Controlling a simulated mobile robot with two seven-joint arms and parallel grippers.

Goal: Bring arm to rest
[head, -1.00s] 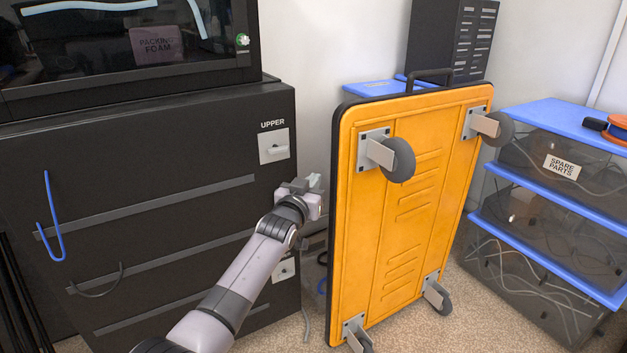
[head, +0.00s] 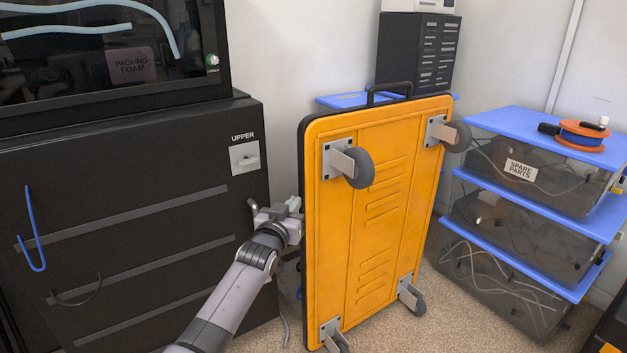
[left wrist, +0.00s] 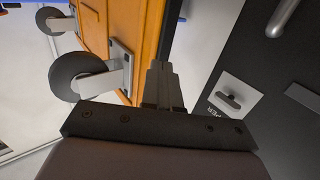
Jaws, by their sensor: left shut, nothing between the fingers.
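My left arm comes in from the bottom of the head view. Its gripper (head: 294,205) is shut and empty, in front of the gap between the black cabinet and the orange cart. In the left wrist view the shut fingers (left wrist: 161,75) point toward the cart's edge, with the cabinet to the right. I cannot tell whether the fingertips touch the cart. My right gripper is in neither view.
The orange wheeled cart (head: 385,215) stands on edge, casters facing me. The black cabinet (head: 120,165) with a latch plate labelled UPPER (head: 245,157) is at left. Stacked spare-parts bins (head: 535,182) with blue lids stand at right. Carpet (head: 390,335) shows in front of the cart.

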